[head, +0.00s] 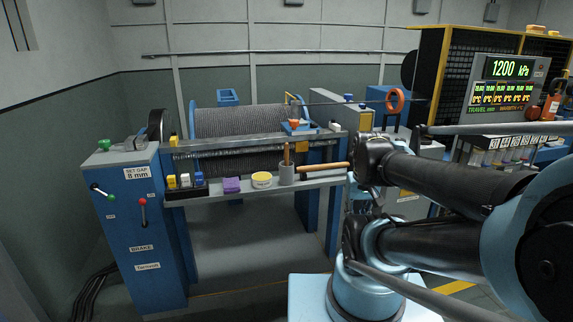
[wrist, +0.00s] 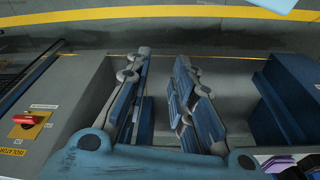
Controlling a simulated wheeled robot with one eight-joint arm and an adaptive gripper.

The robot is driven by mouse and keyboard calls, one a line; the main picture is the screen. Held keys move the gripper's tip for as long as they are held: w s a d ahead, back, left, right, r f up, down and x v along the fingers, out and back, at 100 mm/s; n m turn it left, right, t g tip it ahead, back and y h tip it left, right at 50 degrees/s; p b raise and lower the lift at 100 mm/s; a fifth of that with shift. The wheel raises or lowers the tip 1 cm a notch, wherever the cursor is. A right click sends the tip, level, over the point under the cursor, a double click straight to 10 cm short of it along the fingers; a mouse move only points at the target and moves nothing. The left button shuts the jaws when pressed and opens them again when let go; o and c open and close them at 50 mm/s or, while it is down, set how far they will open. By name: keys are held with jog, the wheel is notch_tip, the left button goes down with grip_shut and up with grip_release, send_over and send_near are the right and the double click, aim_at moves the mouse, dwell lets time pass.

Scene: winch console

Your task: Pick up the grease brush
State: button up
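The likely grease brush (head: 286,153) shows in the head view as an upright wooden handle standing in a grey cup (head: 287,175) on the shelf before the winch drum. Its bristle end is hidden in the cup. My gripper (wrist: 163,60) shows in the wrist view with its two fingers apart and nothing between them. It points at floor, away from the brush, which is not in the wrist view. In the head view my arm is at the right and I cannot make out the fingers.
A blue brake console (head: 140,230) stands left. A red isolator switch (wrist: 25,119) is at the left of the wrist view. A rail (head: 250,142) runs behind the shelf.

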notch_tip(320, 180, up, 2)
notch_tip(320, 180, up, 21)
jog(key=n+g, duration=0.2)
jog(key=n, duration=1.7)
send_over(287, 157)
jog(key=f, duration=1.1)
jog(key=w+f, duration=0.1)
jog(key=f, duration=0.5)
jog(key=shift+f, duration=0.2)
grip_shut()
